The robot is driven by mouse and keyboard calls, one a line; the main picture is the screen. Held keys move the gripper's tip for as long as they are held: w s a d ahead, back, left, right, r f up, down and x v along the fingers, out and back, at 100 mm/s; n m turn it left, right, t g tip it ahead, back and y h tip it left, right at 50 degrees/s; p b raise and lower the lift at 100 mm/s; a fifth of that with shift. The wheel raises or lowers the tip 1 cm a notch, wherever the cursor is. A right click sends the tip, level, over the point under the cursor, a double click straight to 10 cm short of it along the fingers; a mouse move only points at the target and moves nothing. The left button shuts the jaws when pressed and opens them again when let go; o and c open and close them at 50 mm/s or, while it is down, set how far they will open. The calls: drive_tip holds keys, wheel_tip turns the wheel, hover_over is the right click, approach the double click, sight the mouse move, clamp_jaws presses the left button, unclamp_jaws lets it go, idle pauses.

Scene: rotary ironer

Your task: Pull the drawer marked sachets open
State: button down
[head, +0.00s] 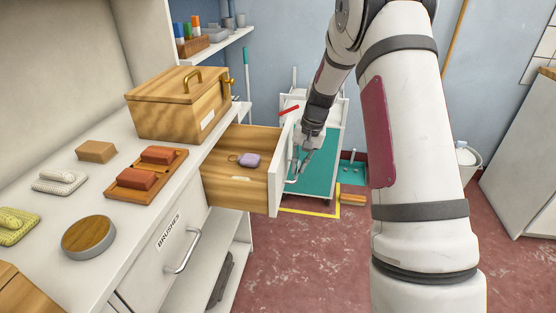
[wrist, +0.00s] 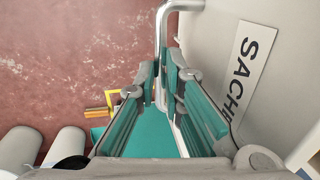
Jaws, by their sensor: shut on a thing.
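The drawer (head: 238,192) stands pulled well out from the white counter, its wooden inside showing. A small purple item (head: 249,160) lies in it. In the wrist view its white front (wrist: 215,30) bears a label (wrist: 240,68), partly hidden, reading "SACH". Its metal bar handle (wrist: 162,28) runs between my fingertips. My gripper (wrist: 168,82) is shut on this handle. In the head view my gripper (head: 303,163) is at the outer side of the drawer front, and the fingers are small there.
A second drawer marked BRUSHES (head: 168,231) is shut, nearer on the same counter. A wooden box (head: 180,103), brushes and soap-like blocks stand on top. A white trolley with a teal shelf (head: 325,175) is behind my gripper. Red floor (head: 320,260) is free in front.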

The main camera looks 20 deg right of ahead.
drive_tip(key=shift+s+d, duration=0.7)
drive_tip(key=shift+d, duration=0.25)
drive_tip(key=shift+s+d, duration=0.65)
drive_tip(key=shift+d, duration=0.25)
drive_tip(key=c, duration=1.7)
unclamp_jaws()
drive_tip(key=r, duration=0.4)
drive_tip(key=s+d+r, duration=0.1)
drive_tip(key=r, duration=0.6)
drive_tip(key=shift+s+d+r, duration=0.15)
drive_tip(key=shift+d+r, duration=0.2)
drive_tip(key=shift+d, duration=0.05)
